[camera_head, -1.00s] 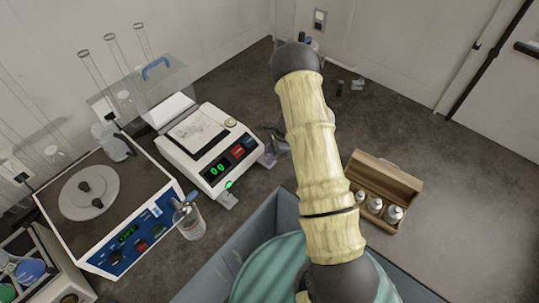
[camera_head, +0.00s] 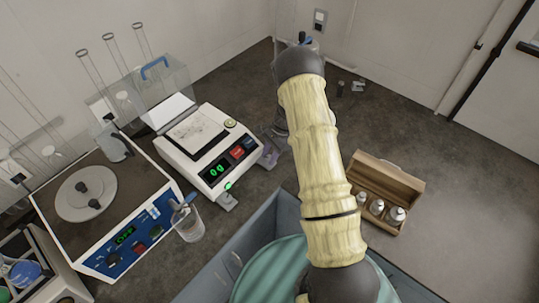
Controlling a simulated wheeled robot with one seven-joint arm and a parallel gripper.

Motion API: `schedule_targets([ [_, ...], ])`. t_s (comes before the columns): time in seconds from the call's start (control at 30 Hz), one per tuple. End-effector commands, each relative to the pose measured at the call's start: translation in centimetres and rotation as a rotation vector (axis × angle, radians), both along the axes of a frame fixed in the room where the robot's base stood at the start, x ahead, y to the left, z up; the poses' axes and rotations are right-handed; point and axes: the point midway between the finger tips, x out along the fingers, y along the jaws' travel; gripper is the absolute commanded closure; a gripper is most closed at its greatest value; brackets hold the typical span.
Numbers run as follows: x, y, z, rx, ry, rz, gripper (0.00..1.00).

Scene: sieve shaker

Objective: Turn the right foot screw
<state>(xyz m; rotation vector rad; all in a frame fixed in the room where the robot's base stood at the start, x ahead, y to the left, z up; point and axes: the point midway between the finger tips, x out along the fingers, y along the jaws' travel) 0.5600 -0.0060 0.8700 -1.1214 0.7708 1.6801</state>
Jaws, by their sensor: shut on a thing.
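The white balance (camera_head: 210,150) stands on the dark bench left of my arm, its display reading 0 g. A small grey foot (camera_head: 228,201) with a green glow above it shows at its front corner. Another grey-violet foot piece (camera_head: 268,156) shows at its right corner, beside my arm. My gripper (camera_head: 277,132) is low beside this right corner, mostly hidden behind my forearm. It is shut on the right foot screw. The screw itself and the fingertips' contact with it are hidden or too small to make out.
A brown-topped device with a blue panel (camera_head: 130,240) and a glass beaker (camera_head: 187,224) stand to the left. A clear cover with a blue handle (camera_head: 154,68) is behind the balance. An open wooden weight box (camera_head: 385,175) lies right of my arm. The bench further right is clear.

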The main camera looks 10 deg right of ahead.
Motion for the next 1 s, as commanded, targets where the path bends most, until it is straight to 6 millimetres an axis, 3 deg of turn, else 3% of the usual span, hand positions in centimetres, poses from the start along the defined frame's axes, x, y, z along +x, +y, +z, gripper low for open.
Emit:
schedule_targets([
  [0.1, 0.1, 0.0, 0.1, -0.001, -0.003, -0.001, 0.93],
  [0.13, 0.1, 0.0, 0.1, -0.001, -0.003, -0.001, 0.68],
  [0.23, 0.1, 0.0, 0.1, -0.001, -0.003, -0.001, 0.48],
  [0.73, 0.1, 0.0, 0.3, 0.0, -0.003, 0.001, 0.48],
  [1.0, 0.7, -1.5, 3.6, -0.001, -0.006, -0.001, 0.48],
])
